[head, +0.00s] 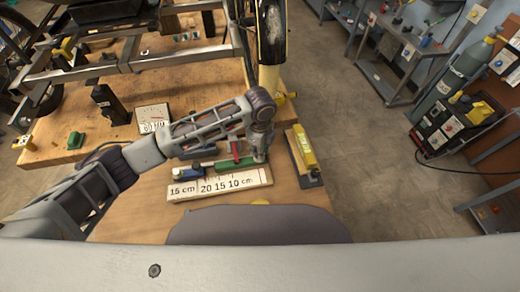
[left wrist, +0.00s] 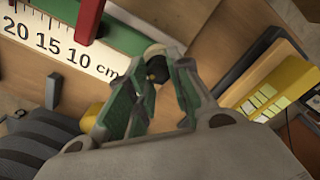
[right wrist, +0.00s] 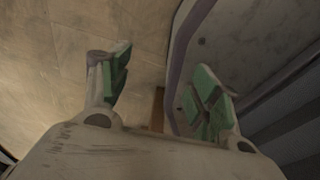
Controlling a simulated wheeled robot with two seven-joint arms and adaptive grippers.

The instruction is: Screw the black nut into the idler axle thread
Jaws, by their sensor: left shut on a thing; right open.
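My left gripper (head: 260,155) reaches down over the right end of the green bar (head: 222,165) on the ruler board (head: 225,184). In the left wrist view its green-padded fingers (left wrist: 157,78) are closed around a small dark piece (left wrist: 157,69), which looks like the black nut, with a pale round end just beyond it. The fingers hide much of it, and I cannot tell whether it is on a thread. A red upright part (head: 235,150) stands at the green bar.
A yellow block on a dark base (head: 304,147) stands right of the ruler board. The trike frame (head: 130,58) and a yellow-rimmed wheel (head: 272,40) are at the back. A black holder (head: 108,103) stands at left.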

